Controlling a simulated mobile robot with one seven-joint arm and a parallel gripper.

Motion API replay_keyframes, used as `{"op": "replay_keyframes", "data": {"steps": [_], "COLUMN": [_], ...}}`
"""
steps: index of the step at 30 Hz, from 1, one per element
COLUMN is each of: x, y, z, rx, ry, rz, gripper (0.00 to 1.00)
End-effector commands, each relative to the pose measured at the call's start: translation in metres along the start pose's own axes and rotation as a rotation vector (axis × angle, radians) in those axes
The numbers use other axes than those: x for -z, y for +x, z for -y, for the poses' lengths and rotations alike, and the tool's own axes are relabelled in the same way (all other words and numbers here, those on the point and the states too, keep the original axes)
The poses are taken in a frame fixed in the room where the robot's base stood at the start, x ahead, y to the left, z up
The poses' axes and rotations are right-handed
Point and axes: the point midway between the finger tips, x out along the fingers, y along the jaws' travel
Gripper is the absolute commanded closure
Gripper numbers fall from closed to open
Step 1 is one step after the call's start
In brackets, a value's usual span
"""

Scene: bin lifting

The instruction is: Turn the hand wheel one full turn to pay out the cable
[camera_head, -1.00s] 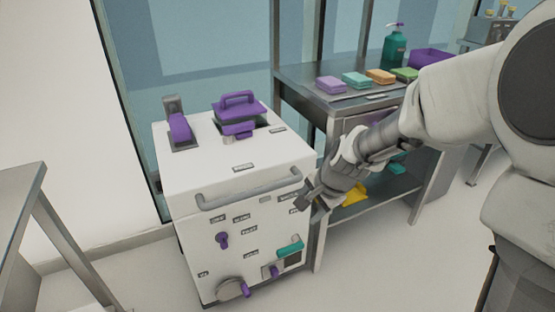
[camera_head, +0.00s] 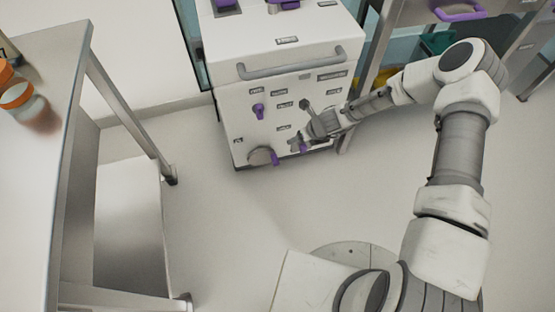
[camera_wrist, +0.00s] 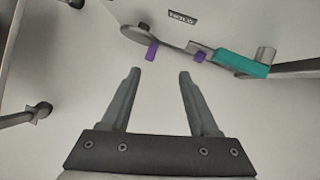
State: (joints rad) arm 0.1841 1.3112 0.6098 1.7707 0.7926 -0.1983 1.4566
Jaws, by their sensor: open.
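The hand wheel, a grey disc (camera_head: 260,156) with a purple handle (camera_head: 274,158), is low on the front of the white cabinet (camera_head: 248,98). In the wrist view the disc (camera_wrist: 140,33) and its purple handle (camera_wrist: 152,50) lie beyond my fingertips, slightly left of the middle. My gripper (camera_head: 297,144) is in front of the lower panel, right of the wheel. No cable can be made out.
Right of the wheel are a smaller purple knob (camera_wrist: 200,57) and a teal handle (camera_wrist: 241,64). Another purple knob (camera_head: 258,111) is higher on the panel, below a grey bar handle (camera_head: 290,65). A metal table (camera_head: 60,60) stands at left. The floor before the cabinet is clear.

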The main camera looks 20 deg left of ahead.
Motion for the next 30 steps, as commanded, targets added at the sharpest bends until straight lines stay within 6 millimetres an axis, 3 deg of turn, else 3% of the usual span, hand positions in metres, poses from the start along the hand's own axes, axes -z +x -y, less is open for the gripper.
{"op": "replay_keyframes", "data": {"steps": [3,9,17,30], "x": [0.019,0.036,0.040,0.045], "y": [0.025,0.044,0.075,0.172], "z": [-0.011,-0.021,-0.022,-0.024], "rx": [-0.009,-0.007,-0.007,-0.006], "ry": [0.163,0.300,0.310,0.303], "rz": [-0.025,-0.049,-0.052,-0.051], "gripper": [0.39,0.39,0.39,0.39]}}
